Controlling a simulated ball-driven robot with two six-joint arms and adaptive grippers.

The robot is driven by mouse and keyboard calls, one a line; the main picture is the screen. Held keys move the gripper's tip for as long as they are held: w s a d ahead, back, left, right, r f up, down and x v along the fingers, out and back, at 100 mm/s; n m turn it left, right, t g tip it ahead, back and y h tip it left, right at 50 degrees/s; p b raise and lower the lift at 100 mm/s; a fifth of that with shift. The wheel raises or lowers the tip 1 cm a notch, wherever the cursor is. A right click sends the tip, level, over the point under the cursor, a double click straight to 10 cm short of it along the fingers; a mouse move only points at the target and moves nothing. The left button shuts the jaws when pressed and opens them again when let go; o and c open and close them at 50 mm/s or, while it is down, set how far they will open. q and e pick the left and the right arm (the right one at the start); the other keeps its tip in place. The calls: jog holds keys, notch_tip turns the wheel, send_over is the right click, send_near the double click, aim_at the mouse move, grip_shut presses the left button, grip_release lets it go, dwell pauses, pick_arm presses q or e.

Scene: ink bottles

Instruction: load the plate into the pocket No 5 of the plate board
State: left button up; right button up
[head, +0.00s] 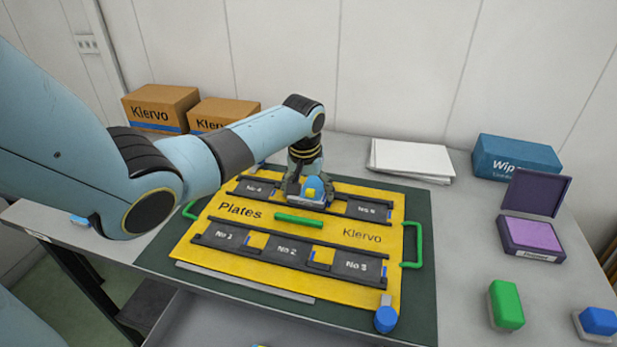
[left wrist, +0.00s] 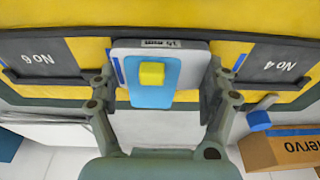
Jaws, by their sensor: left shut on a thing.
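The yellow plate board (head: 215,235) lies on a dark green mat, with dark pockets in two rows. Pockets No 1, No 2 and No 3 in the front row look empty. In the back row, No 4 and No 6 (left wrist: 42,57) show, and the space between them is covered. My left gripper (left wrist: 158,88) is shut on the plate, a pale grey piece with a blue face and yellow knob (left wrist: 151,74). In the head view the plate (head: 314,190) is at the middle of the back row. I cannot tell whether it is seated or just above the board.
Green handles (head: 411,245) stand at the board's sides, and a blue knob (head: 386,319) at its front right corner. A purple ink pad (head: 531,235), a green block (head: 506,305), white paper (head: 410,158) and a wipes box (head: 515,158) stand to the right. Klervo boxes (head: 160,108) are behind.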

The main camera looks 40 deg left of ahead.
aim_at(305, 199)
pick_arm(q)
jog(key=shift+f, duration=0.2)
pick_arm(e)
jog(key=shift+f, duration=0.15)
pick_arm(q)
jog(key=shift+s+d+f, duration=0.15)
jog(key=shift+s+f, duration=0.2)
jog(key=o, duration=1)
jog(key=shift+f, duration=0.1)
jog(key=shift+o, duration=0.9)
jog(key=shift+f, duration=0.15)
notch_tip(305, 199, up, 13)
jog(key=s+p, duration=0.1)
jog(key=shift+s+d+r, duration=0.2)
jog(key=shift+s+d, duration=0.05)
jog(key=shift+d, duration=0.15)
pick_arm(e)
jog(key=shift+d+r, duration=0.2)
jog(key=shift+r, duration=0.6)
jog(key=shift+d, duration=0.15)
